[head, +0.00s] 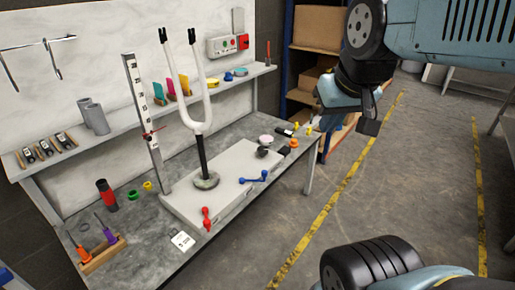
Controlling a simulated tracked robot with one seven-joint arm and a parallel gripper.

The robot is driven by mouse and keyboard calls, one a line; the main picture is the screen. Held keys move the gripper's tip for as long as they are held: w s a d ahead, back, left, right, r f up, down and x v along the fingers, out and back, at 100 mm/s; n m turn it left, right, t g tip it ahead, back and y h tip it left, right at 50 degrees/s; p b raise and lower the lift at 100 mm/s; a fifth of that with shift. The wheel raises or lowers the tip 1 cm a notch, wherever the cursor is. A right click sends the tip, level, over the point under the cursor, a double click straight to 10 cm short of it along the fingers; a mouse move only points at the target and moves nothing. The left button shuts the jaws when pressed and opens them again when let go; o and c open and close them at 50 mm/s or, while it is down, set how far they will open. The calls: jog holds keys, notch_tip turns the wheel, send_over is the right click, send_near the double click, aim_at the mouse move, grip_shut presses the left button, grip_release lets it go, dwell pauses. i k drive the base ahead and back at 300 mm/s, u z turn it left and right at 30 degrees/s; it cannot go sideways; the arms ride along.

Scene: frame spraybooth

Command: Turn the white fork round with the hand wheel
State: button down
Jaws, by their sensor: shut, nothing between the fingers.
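The white fork (205,108) stands upright on the workbench, its two dark-tipped prongs pointing up. Its black stem rises from a round grey foot on a pale raised plate (185,208). A small pale pink round knob (266,139) on a dark mount sits at the plate's far right corner; it looks like the hand wheel. A blue crank handle (255,178) lies along the plate's right edge, and a red one (206,218) is at the near corner. My gripper (369,126) is shut and empty, in the air right of the bench, apart from fork and knob.
A scale post (143,120) stands left of the fork. A shelf (110,142) with small parts runs behind. A screwdriver rack (100,250) and a white card (183,241) lie at the front. Orange and yellow pieces are near the bench's right end. The floor to the right is clear.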

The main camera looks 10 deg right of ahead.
aim_at(262, 150)
jog(key=k, duration=0.55)
jog(key=z, duration=0.3)
jog(key=i, duration=1.75)
jog(key=u, duration=0.45)
